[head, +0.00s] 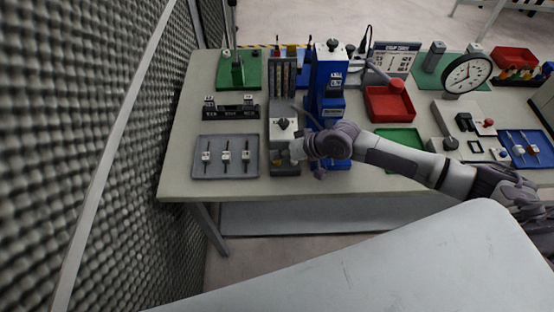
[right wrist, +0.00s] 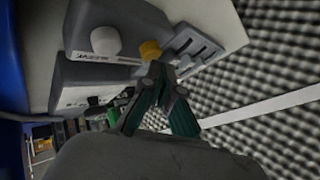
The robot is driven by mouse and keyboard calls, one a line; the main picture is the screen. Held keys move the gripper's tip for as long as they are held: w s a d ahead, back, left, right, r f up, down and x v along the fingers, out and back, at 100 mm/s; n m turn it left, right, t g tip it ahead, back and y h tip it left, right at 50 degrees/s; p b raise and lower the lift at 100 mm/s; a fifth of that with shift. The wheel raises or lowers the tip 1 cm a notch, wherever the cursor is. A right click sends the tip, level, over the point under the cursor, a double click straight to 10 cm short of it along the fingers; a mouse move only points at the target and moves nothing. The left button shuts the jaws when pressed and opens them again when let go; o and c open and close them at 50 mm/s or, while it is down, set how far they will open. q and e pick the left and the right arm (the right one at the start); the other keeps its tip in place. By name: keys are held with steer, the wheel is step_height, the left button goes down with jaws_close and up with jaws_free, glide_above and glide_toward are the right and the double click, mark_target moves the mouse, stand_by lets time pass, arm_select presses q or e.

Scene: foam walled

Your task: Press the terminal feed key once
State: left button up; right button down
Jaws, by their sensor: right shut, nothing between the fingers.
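A grey bench unit (head: 284,158) stands near the left of the table, with a round knob on top. In the right wrist view the grey unit (right wrist: 85,75) has a white round knob (right wrist: 106,41) and a yellow key (right wrist: 150,50). No readable label shows which is the feed key. My right gripper (right wrist: 160,68) is shut and empty, its fingertips right by the yellow key; I cannot tell if they touch. In the head view my right gripper (head: 294,151) is at the unit's right side, partly hidden by its own wrist. My left gripper is not in view.
A tall blue press (head: 328,85) stands close right of the unit. A grey tray (head: 200,172) with several small parts lies to the left. A red bin (head: 388,110) and green mat (head: 405,136) are further right. A foam wall (head: 80,120) borders the left.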

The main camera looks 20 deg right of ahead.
mark_target(279, 161)
steer(key=shift+f+b, duration=0.3)
steer(key=shift+f, duration=0.25)
stand_by(0.6)
steer(key=shift+r, duration=0.1)
steer(key=shift+r+p, duration=0.9)
steer(key=shift+p, duration=0.1)
steer(key=shift+r, duration=0.1)
step_height(279, 161, up, 5)
steer(key=p, duration=0.5)
stand_by(0.6)
